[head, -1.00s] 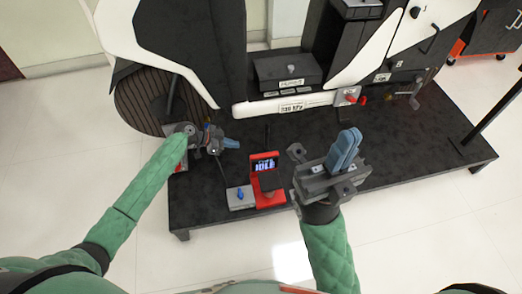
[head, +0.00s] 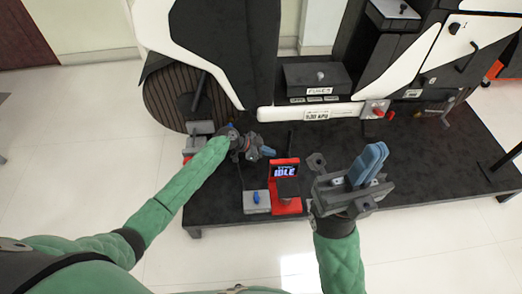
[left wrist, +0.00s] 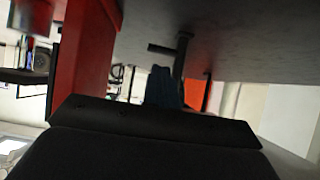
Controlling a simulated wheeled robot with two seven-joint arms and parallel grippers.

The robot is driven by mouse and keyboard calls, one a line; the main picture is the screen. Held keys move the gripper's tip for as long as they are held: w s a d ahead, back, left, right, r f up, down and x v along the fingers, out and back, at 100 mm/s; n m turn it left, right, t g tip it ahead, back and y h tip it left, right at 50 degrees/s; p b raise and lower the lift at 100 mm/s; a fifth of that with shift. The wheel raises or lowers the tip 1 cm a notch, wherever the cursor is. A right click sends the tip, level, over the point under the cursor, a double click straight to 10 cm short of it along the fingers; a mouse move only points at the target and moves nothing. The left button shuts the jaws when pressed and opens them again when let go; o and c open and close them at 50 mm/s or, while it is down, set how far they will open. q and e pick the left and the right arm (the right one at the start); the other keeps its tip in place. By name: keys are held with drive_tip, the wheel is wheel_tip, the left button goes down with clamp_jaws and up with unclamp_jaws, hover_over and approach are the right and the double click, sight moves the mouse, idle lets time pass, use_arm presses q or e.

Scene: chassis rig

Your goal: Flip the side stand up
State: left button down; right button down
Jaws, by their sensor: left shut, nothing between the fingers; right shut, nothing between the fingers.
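The motorcycle-like chassis rig (head: 223,50) stands on a black platform in the head view. A small metal lever (head: 447,112) low on its right side may be the side stand; I cannot tell for sure. My left gripper (head: 267,152) is shut and empty, over the front of the platform behind the red display unit, well left of that lever. Its blue fingertips (left wrist: 165,87) also show in the left wrist view, near a dark rod with a short crossbar (left wrist: 181,52). My right gripper (head: 368,164) is shut and empty, raised over the platform's front edge.
A red display unit (head: 286,205) reading IDLE and a grey box with a blue knob (head: 256,202) sit at the platform's front. A red knob (head: 379,113) is on the rig's side. The platform's right part (head: 440,165) is mostly clear.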

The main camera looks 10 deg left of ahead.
use_arm(q)
drive_tip(key=x, duration=0.4)
drive_tip(key=shift+d+f+b, duration=0.15)
drive_tip(key=shift+d+b, duration=0.05)
drive_tip(key=shift+b, duration=0.15)
drive_tip(key=shift+x, duration=0.95)
drive_tip(key=shift+d+b, duration=0.1)
drive_tip(key=shift+b, duration=0.2)
